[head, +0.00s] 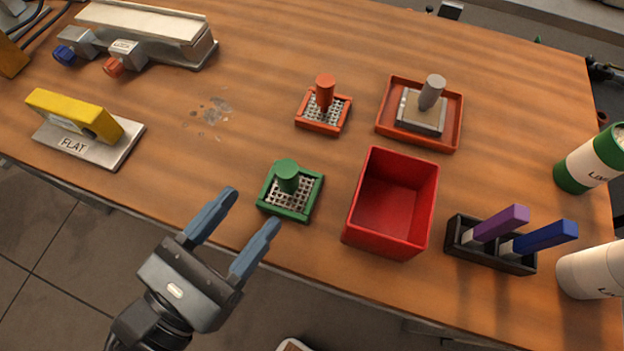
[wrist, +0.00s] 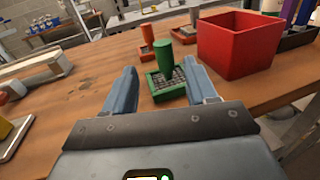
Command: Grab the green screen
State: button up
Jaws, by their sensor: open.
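The green screen (head: 290,193) is a small green-framed mesh with an upright green knob, lying on the wooden table near its front edge. In the wrist view the green screen (wrist: 166,82) shows between and beyond my fingers. My gripper (head: 237,222) is open and empty, just in front of the table edge, with its fingertips pointing toward the screen and apart from it. In the wrist view my gripper (wrist: 160,85) has one finger on each side of the picture's middle.
A red open box (head: 392,203) stands just right of the green screen. An orange screen (head: 323,107) and an orange tray (head: 421,113) with a grey-knobbed block lie behind. A dark holder (head: 490,245) carries purple and blue sticks. A yellow block on a FLAT plate (head: 88,142) lies left; table between is clear.

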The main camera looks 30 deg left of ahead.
aim_at(280, 177)
jog(key=w, duration=0.2)
jog(key=w+p, duration=0.1)
jog(key=w, duration=0.1)
jog(key=w+r+p, duration=0.1)
jog(key=w, duration=0.2)
jog(key=shift+d, duration=0.35)
jog(key=shift+w+f, duration=0.1)
jog(key=shift+w, duration=0.5)
jog(key=shift+c, duration=0.5)
grip_shut()
